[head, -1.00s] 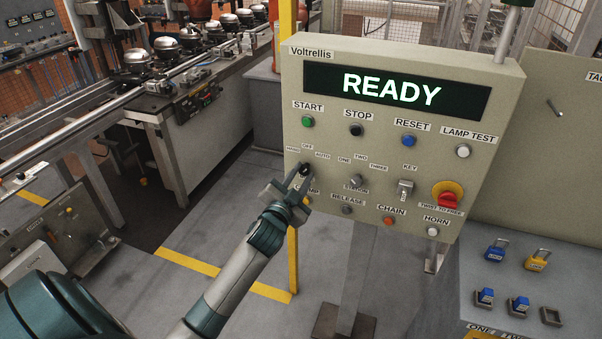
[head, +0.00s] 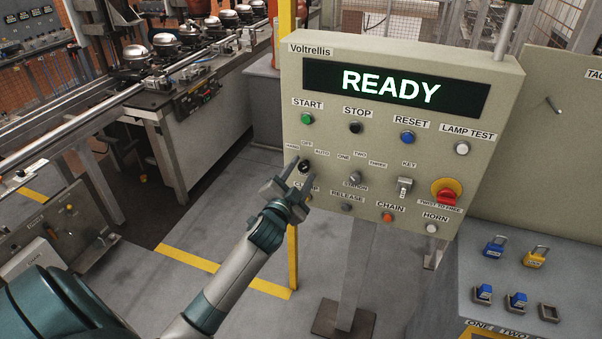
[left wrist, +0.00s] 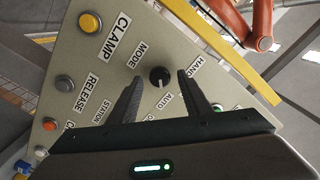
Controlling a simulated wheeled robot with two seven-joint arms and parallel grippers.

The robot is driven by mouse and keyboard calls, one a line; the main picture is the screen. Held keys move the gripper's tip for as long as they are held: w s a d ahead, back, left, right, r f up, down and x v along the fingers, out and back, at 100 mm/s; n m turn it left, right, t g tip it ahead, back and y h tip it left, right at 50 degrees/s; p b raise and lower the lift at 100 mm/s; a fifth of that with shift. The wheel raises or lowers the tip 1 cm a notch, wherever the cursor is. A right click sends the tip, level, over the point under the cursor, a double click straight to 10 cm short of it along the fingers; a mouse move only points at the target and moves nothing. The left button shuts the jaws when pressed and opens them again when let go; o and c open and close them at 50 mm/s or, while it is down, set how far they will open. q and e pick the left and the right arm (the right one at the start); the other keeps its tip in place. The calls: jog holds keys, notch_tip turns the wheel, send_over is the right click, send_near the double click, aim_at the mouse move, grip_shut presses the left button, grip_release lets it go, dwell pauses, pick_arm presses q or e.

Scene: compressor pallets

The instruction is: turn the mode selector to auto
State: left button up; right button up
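The mode selector (head: 304,166) is a small black knob at the left of the grey control panel (head: 470,85), under the HAND, OFF and AUTO labels. In the left wrist view the knob (left wrist: 160,76) shows a short white mark pointing down, toward the AUTO label (left wrist: 167,102). My left gripper (head: 301,172) is open in front of the knob. In the left wrist view its two fingertips (left wrist: 160,80) stand on either side of the knob with clear gaps, not touching it. One finger hides part of the labels there. My right gripper is not in view.
The panel display (head: 392,88) reads READY. The CLAMP button (left wrist: 91,22) is near the selector. The station selector (head: 355,178), key switch (head: 404,187) and red emergency stop (head: 446,193) sit to the right. A yellow post (head: 293,260) stands behind the gripper.

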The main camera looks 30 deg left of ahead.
pick_arm(q)
jog(key=shift+s+d+f, duration=0.1)
jog(key=shift+s, duration=0.4)
jog(key=b+v, duration=0.5)
jog(key=v, duration=1.1)
jog(key=shift+s+d, duration=0.2)
